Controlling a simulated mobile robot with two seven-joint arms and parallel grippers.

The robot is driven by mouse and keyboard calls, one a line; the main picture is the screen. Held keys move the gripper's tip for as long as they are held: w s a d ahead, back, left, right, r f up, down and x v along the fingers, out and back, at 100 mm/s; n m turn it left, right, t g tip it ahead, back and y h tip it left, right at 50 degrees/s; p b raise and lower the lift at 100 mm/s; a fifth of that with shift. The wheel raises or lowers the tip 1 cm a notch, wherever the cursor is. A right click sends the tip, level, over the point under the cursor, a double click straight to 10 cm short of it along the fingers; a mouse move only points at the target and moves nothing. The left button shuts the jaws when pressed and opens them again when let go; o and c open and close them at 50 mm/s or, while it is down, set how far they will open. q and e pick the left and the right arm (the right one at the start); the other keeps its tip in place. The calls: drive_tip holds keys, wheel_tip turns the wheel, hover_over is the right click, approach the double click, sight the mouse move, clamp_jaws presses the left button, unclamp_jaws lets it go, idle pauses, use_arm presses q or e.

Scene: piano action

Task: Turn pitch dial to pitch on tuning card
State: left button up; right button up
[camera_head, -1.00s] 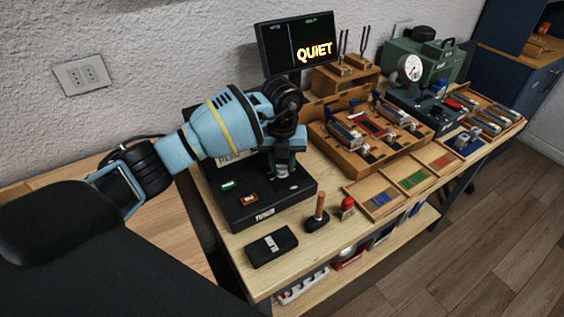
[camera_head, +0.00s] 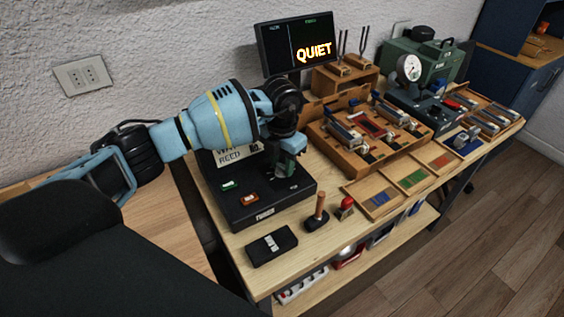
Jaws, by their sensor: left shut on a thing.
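A black tuning unit (camera_head: 268,207) stands at the left end of the workbench, with a green and an orange button on its top. A white card (camera_head: 230,158) with large dark letters, including "REED", stands at its back, partly hidden by my arm. My left gripper (camera_head: 287,167) points down over the right rear part of the unit. It is shut on what seems to be the pitch dial, which the fingers mostly hide. The dial's setting cannot be read. A screen (camera_head: 297,45) behind shows "QUIET". My right gripper is not in view.
A black box (camera_head: 271,246), a wooden-handled tool (camera_head: 319,214) and a red-topped item (camera_head: 346,208) sit in front. A wooden rack (camera_head: 372,155), colored trays (camera_head: 379,200) and a gauge (camera_head: 410,67) stand to the right.

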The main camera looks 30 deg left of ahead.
use_arm(q)
drive_tip(key=m, duration=0.3)
drive_tip(key=shift+m, duration=0.4)
drive_tip(key=m+b, duration=0.1)
drive_tip(key=m, duration=0.3)
drive_tip(key=shift+m, duration=0.3)
drive_tip(key=m, duration=0.3)
drive_tip(key=shift+m+b, duration=0.55)
drive_tip(key=shift+m, duration=1.45)
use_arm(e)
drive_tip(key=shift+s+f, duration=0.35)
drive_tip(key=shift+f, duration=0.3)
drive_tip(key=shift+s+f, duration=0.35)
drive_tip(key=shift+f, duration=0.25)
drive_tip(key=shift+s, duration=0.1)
use_arm(q)
drive_tip(key=o, duration=1)
drive_tip(key=shift+c, duration=0.2)
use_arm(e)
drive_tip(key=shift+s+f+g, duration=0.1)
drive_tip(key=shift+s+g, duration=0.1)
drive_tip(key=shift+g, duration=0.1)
